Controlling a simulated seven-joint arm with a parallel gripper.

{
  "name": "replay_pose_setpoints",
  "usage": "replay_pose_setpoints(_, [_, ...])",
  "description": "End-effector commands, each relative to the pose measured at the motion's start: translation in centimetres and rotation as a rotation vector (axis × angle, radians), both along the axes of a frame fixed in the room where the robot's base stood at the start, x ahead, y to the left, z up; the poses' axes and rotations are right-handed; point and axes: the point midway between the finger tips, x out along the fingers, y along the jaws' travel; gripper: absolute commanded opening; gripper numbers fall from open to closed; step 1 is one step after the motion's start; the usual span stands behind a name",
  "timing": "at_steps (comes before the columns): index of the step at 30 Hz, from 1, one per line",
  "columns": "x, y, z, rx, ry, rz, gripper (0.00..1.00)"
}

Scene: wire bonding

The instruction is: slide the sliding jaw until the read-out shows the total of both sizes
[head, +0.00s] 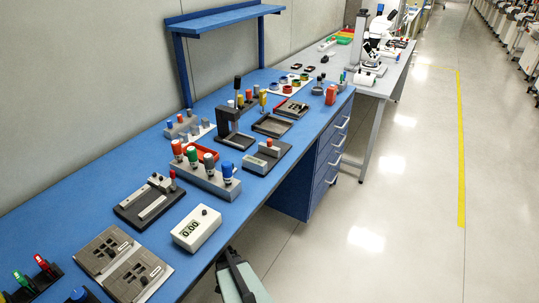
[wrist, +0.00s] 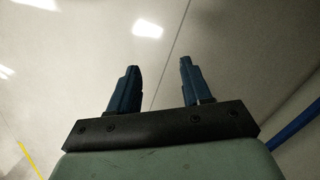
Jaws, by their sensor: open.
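A caliper-like fixture (head: 149,203) with a dark base and a pale rail lies on the blue bench. What looks like its sliding jaw, with a red-topped knob (head: 172,181), sits at the rail's far end. In front of it is a white read-out box (head: 197,229) with a black knob; its display seems to read 0.00. Two grey plates (head: 122,264) with dark parts and small labels lie nearer; the labels are too small to read. My gripper (wrist: 157,75) is open and empty over the floor in the wrist view. In the head view it is beside the bench's front edge.
A grey block with red, green and blue-topped handles (head: 206,177) stands just beyond the fixture. Coloured-handled tools (head: 31,281) stand at the near left. A blue shelf (head: 222,20) rises at the back. The floor (head: 370,230) beside the bench is clear.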

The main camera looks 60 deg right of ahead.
Motion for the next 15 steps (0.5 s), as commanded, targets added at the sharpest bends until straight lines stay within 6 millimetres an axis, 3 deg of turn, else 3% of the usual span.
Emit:
replay_pose_setpoints(1, [0.2,-1.9,0.0,-0.014,-0.013,-0.049,0.48])
replay_pose_setpoints(8, [-0.4,-9.9,0.8,-0.079,-0.072,-0.271,0.48])
replay_pose_setpoints(15, [-2.7,-18.9,2.1,-0.153,-0.132,-0.512,0.48])
